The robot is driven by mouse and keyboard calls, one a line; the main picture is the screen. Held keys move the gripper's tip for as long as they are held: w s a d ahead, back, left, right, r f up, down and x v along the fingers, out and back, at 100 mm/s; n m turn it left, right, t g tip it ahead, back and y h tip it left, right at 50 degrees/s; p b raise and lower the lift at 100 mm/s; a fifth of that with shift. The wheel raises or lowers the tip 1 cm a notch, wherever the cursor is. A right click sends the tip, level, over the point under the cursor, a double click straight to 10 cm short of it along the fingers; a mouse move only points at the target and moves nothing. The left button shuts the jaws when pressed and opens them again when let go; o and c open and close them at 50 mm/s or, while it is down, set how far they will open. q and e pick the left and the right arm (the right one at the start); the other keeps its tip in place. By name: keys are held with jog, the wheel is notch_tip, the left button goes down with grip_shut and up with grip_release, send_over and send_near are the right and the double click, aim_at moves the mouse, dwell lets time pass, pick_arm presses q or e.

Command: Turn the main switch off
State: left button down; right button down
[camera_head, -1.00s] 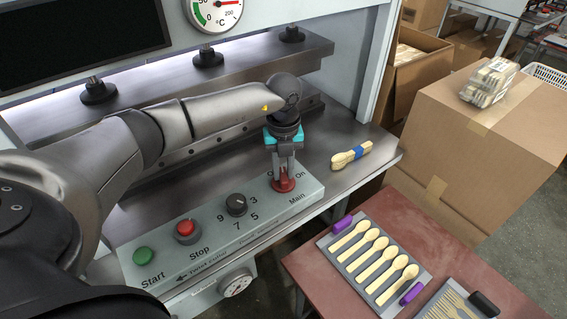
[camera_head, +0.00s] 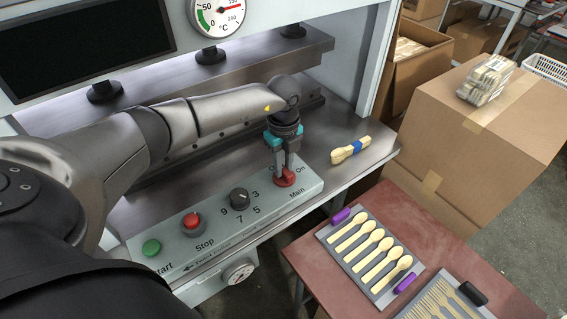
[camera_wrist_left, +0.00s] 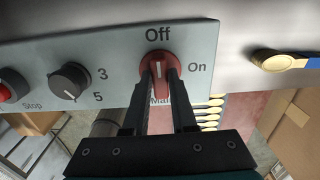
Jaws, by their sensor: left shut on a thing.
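The main switch (camera_head: 287,179) is a red rotary knob at the right end of the grey control panel (camera_head: 215,232). In the left wrist view the knob (camera_wrist_left: 159,58) has a raised handle with a white line. The handle runs roughly upright, in line with the "Off" label above it, while "On" is to its right. My left gripper (camera_head: 281,171) points down on the knob. Its two fingers (camera_wrist_left: 159,78) are shut on the handle, one on each side. In the head view the gripper hides the "Off" label. My right gripper is not in view.
Left of the switch are a black dial (camera_head: 239,198), a red stop button (camera_head: 192,221) and a green start button (camera_head: 151,247). A bundle of wooden spoons (camera_head: 350,150) lies on the metal surface to the right. A spoon tray (camera_head: 334,262) lies on the red table.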

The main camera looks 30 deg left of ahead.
aim_at(284, 169)
pick_arm(q)
jog(key=c, duration=0.7)
grip_release()
notch_tip(284, 169, up, 15)
jog(key=shift+r, duration=0.15)
dwell(0.4)
